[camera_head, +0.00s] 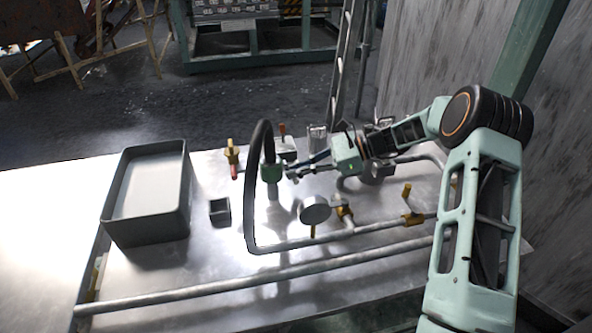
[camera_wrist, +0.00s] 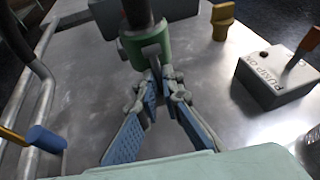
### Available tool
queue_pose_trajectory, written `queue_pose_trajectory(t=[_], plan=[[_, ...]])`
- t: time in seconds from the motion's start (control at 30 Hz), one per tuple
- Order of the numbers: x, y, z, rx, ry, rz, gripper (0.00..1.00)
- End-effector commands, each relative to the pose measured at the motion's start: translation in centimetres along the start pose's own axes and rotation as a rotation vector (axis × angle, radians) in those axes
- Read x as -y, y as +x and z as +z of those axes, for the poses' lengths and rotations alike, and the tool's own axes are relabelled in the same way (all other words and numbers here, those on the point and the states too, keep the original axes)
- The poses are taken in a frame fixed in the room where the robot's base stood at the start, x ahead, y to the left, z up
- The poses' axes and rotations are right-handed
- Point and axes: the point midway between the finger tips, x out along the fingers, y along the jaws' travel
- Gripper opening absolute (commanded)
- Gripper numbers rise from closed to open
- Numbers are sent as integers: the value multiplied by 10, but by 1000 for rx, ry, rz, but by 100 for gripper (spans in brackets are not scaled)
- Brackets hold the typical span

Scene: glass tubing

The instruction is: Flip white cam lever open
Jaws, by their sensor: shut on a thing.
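A green coupling (camera_wrist: 147,45) sits at the lower end of a thick dark hose (camera_wrist: 138,12) in the wrist view. The coupling also shows in the head view (camera_head: 270,173), on an upright grey pipe stub. My gripper (camera_wrist: 153,92) has its blue-padded fingers converging at the near side of the coupling; it also shows in the head view (camera_head: 292,172). The fingertips are closed on a pale, narrow piece (camera_wrist: 149,112), which looks like the white cam lever. Most of the lever is hidden by the fingers, so its exact angle cannot be told.
A grey box (camera_wrist: 268,80) with an orange-tipped handle stands right of the coupling in the wrist view. A yellow valve (camera_head: 231,152), a round gauge (camera_head: 315,210), a small dark box (camera_head: 220,212), a large bin (camera_head: 183,205) and metal pipes (camera_head: 230,285) surround the work area.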

Motion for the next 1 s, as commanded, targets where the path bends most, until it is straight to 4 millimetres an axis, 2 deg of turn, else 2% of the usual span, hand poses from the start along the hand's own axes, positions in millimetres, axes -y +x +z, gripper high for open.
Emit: queue_pose_trajectory(t=[0.27, 0.47, 1.0], plan=[[0, -2, 3, -24, -5, 1, 0], [1, -6, 8, -114, -23, 2, 0], [4, -19, 25, -587, -120, 9, 0]])
